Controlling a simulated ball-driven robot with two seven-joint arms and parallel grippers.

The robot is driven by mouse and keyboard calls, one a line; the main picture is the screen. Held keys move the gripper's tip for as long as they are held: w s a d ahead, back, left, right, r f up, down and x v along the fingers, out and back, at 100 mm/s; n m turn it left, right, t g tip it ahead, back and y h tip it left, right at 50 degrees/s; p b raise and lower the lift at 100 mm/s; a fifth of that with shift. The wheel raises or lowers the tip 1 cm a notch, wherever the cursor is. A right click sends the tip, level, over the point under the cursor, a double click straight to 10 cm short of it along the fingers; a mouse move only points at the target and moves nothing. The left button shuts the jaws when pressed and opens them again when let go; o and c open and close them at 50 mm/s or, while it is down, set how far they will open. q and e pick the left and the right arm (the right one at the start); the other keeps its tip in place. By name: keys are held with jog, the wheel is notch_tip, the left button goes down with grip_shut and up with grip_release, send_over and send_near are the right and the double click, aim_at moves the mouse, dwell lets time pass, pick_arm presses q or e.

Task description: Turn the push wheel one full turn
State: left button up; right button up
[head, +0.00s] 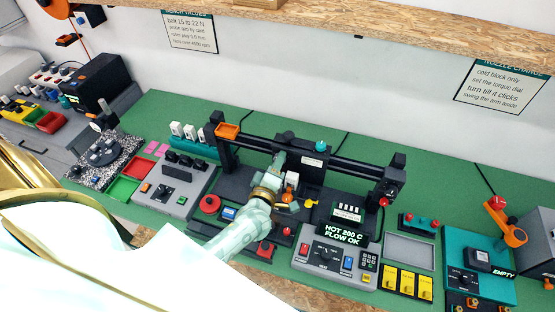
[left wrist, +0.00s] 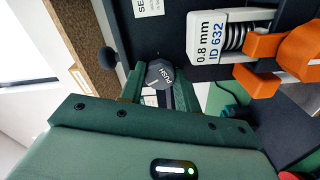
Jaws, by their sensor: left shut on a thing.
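The push wheel (left wrist: 159,74) is a small dark grey knob marked PUSH, with a white line on its face. My left gripper (left wrist: 157,84) has its green fingers on either side of the wheel and is shut on it. In the head view my left gripper (head: 279,160) reaches in under the printer's black gantry bar, and its fingers and arm hide the wheel there. My right gripper is in neither view.
A control panel (head: 318,256) reading HOT 200 C FLOW OK stands in front right. A red knob (head: 209,204) is left of my gripper.

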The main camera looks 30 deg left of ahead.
pick_arm(q)
jog(key=m+p, duration=0.1)
jog(key=m, duration=0.3)
jog(key=shift+m+p, duration=0.35)
jog(key=shift+m, duration=0.05)
jog(key=shift+f, duration=0.1)
dwell(0.3)
jog(key=o, duration=1)
jog(key=shift+c, duration=0.2)
jog(key=shift+s, duration=0.1)
